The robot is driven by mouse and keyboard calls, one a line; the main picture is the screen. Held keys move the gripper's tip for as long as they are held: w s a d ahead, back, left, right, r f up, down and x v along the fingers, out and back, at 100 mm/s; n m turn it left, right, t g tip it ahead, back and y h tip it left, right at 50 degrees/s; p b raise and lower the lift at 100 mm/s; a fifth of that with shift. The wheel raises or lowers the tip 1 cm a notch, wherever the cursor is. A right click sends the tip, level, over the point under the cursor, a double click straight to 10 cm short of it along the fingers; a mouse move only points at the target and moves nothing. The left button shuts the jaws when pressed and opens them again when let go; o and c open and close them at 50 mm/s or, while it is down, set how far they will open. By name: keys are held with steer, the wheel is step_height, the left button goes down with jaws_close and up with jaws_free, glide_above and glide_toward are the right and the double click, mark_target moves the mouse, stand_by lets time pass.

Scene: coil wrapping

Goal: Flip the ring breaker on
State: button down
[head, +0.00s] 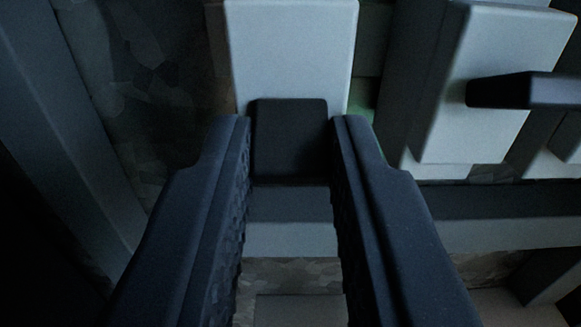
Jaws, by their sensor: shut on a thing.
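A breaker with a light grey block-shaped body (292,50) stands at the top middle of the head view. Its black lever (290,140) juts toward me from the lower part of that body. My gripper (293,122) has one dark finger on each side of the lever and is shut on it. The fingertips reach the grey body's lower edge. No label is readable, so I cannot tell from the picture which breaker this is. The lever's base is partly hidden behind its front face.
A second grey breaker (480,75) with its own black lever (525,90) sticks out close to the right. A slanted grey beam (75,150) runs along the left. A grey horizontal rail (490,235) lies below. A green patch (363,103) shows between the breakers.

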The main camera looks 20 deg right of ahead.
steer(key=shift+r+p, duration=0.3)
steer(key=shift+p, duration=0.35)
steer(key=shift+r+g+p, duration=0.15)
steer(key=shift+g+p, duration=0.55)
steer(key=shift+p, duration=0.3)
steer(key=c, duration=1.3)
jaws_free()
steer(key=shift+f, duration=0.2)
steer(key=shift+s, duration=0.1)
steer(key=p+v, duration=0.3)
steer(key=v, duration=1)
steer(key=shift+s+r, duration=0.1)
steer(key=shift+s, duration=0.2)
